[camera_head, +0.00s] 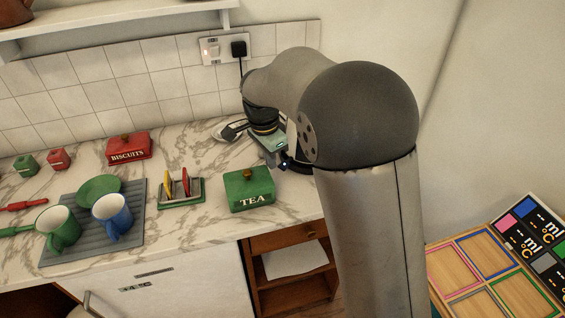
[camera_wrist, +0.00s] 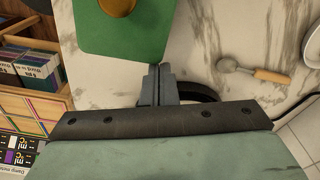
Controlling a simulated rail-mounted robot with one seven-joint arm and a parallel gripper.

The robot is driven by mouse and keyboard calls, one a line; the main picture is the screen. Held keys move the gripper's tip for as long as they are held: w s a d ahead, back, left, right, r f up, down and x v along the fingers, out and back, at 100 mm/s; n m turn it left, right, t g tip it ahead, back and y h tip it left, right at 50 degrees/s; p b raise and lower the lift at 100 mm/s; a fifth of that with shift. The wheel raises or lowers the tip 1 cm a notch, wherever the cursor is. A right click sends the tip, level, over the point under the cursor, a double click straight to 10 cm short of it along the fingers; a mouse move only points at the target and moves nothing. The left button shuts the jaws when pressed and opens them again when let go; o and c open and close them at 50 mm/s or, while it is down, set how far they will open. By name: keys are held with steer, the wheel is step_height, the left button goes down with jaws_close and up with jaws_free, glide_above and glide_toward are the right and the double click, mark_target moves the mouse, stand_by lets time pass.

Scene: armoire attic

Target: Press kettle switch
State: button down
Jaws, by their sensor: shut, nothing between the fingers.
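My gripper (camera_wrist: 160,85) is shut and empty in the wrist view, low over the marble counter. A black curved part (camera_wrist: 203,91), perhaps of the kettle or its base, lies just right of the fingers and partly behind them. I cannot tell whether they touch. In the head view my arm covers most of that area. A dark shape (camera_head: 298,165) with a small blue light (camera_head: 284,164) shows under my wrist; I cannot tell whether it belongs to the kettle. The kettle body and its switch cannot be made out.
The green TEA tin (camera_head: 249,190) stands close by, left of my wrist. A toast rack (camera_head: 181,191), red BISCUITS tin (camera_head: 129,148) and grey mat (camera_head: 70,240) with mugs are farther left. A wooden-handled scoop (camera_wrist: 255,72) lies right in the wrist view. A black plug (camera_head: 238,48) sits in the wall socket.

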step_height(320, 180, up, 17)
steer(key=a, duration=0.1)
steer(key=shift+s+a+f+p, duration=0.15)
steer(key=shift+s+a+p, duration=0.05)
steer(key=shift+s+p, duration=0.25)
